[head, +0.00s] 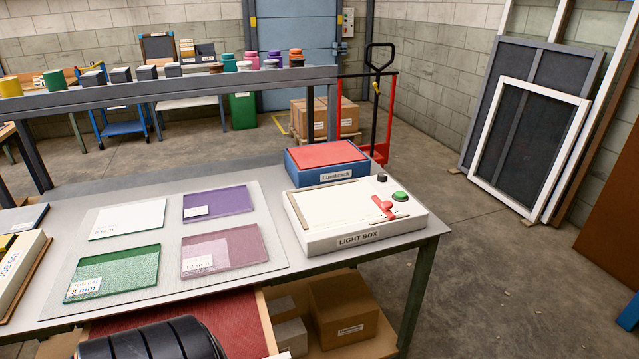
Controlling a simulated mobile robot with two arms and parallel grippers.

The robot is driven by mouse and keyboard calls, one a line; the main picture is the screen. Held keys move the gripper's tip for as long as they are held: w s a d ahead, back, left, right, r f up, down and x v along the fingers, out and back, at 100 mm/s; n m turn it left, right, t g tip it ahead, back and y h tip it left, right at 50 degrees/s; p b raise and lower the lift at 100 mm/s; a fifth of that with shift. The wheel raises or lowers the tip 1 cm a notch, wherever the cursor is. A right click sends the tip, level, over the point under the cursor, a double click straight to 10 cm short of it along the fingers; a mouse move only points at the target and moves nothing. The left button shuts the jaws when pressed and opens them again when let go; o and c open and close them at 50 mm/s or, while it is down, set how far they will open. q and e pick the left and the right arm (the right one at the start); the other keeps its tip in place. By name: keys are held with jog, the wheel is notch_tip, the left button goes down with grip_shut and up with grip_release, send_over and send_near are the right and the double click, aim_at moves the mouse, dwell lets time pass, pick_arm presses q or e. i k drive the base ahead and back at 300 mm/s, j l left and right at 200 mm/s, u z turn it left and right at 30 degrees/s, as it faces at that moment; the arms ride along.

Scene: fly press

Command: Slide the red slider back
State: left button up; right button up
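The red slider (384,207) is a small red piece on the top face of the white light box (340,227), toward its right side. The light box stands at the right front of the grey table and bears a "LIGHT BOX" label. A green button (400,196) and a dark knob (381,178) are at its right rear, close to the slider. A thin brown strip lies along the left part of its top.
A blue box with a red top (327,156) stands directly behind the light box. Several coloured sample plates lie on a pale sheet (262,262) to its left. A red-lined drawer (235,325) sticks out below the table front. Floor right of the table is clear.

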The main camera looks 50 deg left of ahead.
aim_at(385, 206)
jog(key=u, duration=1.25)
